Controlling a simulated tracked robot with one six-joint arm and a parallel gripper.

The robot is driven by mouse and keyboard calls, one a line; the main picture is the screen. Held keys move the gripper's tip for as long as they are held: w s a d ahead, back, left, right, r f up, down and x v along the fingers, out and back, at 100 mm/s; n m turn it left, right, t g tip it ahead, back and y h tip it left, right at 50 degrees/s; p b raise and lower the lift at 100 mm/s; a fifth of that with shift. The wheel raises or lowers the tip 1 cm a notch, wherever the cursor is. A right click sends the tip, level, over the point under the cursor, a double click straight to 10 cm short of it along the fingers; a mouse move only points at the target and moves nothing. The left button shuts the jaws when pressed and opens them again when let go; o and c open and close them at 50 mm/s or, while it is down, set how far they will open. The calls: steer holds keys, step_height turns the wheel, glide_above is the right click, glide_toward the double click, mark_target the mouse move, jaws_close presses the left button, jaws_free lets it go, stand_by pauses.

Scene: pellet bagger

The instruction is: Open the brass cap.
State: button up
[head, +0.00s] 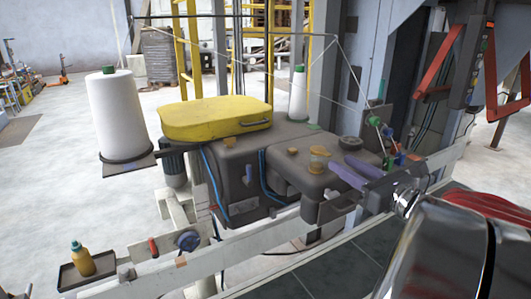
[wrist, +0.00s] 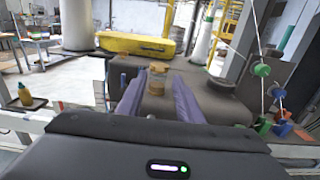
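A small amber, see-through cup with a brass-coloured top (head: 319,153) stands upright on the grey machine housing; I take that top for the brass cap. In the wrist view the brass cap (wrist: 159,67) is near the middle, just beyond my fingers, and looks seated on the cup. My gripper (head: 341,166) is to the right of the cup in the head view, its two purple fingers apart and empty. In the wrist view my gripper (wrist: 154,88) has one finger on each side of the line to the cup. I cannot tell if either finger touches it.
A yellow cover (head: 215,117) lies behind on the housing. A small brown knob (head: 292,151) is left of the cup and a dark round knob (head: 350,143) right of it. Thread guides (head: 375,121) with taut threads stand at right. A yellow bottle (head: 82,259) sits on a side tray.

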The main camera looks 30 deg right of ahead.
mark_target(330, 155)
steer(key=shift+w+a, duration=0.1)
steer(key=shift+w, duration=2.55)
jaws_close()
